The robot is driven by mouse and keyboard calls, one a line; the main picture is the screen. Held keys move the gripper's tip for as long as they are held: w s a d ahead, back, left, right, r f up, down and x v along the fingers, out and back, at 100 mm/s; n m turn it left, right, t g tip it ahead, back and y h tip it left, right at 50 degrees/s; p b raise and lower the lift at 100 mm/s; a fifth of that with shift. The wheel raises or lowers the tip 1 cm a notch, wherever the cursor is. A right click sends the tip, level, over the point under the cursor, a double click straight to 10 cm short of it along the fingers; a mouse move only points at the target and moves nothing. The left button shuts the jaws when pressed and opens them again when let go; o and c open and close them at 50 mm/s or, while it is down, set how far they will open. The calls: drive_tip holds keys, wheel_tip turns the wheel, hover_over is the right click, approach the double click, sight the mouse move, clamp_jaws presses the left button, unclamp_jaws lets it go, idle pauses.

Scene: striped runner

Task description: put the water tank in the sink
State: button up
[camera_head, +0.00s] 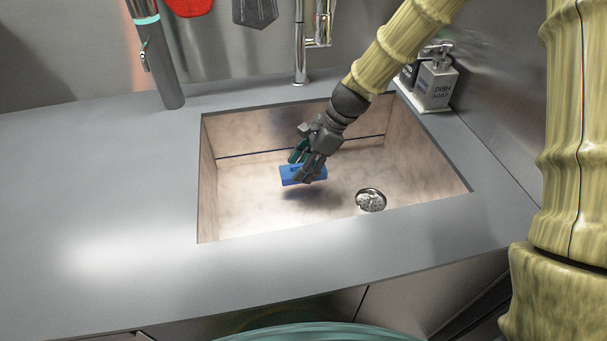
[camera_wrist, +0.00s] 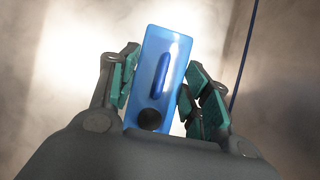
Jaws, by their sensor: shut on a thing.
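The water tank (camera_head: 290,175) is a small translucent blue block. In the wrist view the tank (camera_wrist: 152,60) shows a darker blue slot and a round black cap near my palm. My gripper (camera_head: 304,166) is shut on it, with teal finger pads on both sides in the wrist view (camera_wrist: 157,88). The gripper holds the tank inside the opening of the sink (camera_head: 240,200), left of the drain. A shadow lies below the tank, so it looks held above the sink floor. The height of the gap is hard to tell.
The round drain (camera_head: 371,200) is in the sink floor. A faucet (camera_head: 301,45) stands behind the sink. Dish soap bottles (camera_head: 436,82) stand on a tray at the back right. The grey counter (camera_head: 100,200) on the left is clear, with a dark cylinder (camera_head: 155,60) behind.

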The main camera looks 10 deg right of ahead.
drive_tip(key=shift+f, duration=1.75)
drive_tip(key=shift+f, duration=0.1)
drive_tip(key=o, duration=1.1)
drive_tip(key=shift+o, duration=0.2)
drive_tip(key=v, duration=1.2)
drive_tip(key=shift+p, duration=0.35)
